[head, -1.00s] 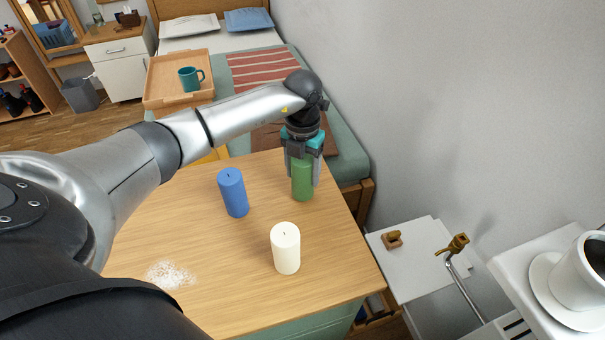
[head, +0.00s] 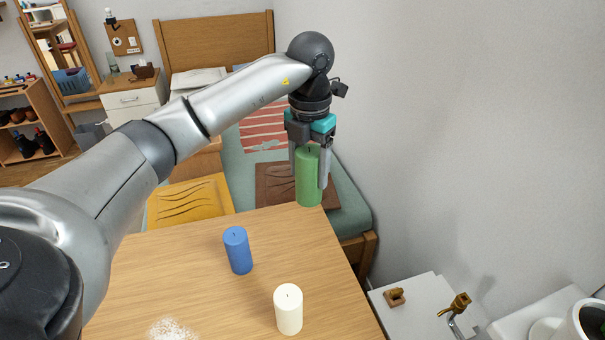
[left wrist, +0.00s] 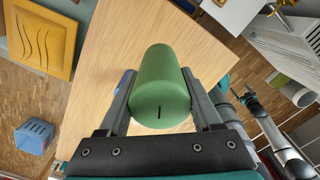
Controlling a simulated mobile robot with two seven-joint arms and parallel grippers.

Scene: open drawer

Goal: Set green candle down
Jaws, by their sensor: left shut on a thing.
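My left gripper (head: 309,168) is shut on the green candle (head: 308,188), with a finger on either side of it. The candle is upright, at the far right corner of the wooden table (head: 190,290). I cannot tell whether its base touches the tabletop. In the left wrist view the green candle (left wrist: 160,85) lies between the two fingers, its wick end toward the camera. A blue candle (head: 238,250) and a white candle (head: 288,310) stand upright on the table, nearer the robot.
A bed with a brown cushion (head: 275,190) and a yellow cushion (head: 190,202) lies beyond the table. White powder (head: 172,330) is on the table's near part. A grey-white surface with a brass tap (head: 458,304) is to the right. The table's left part looks clear.

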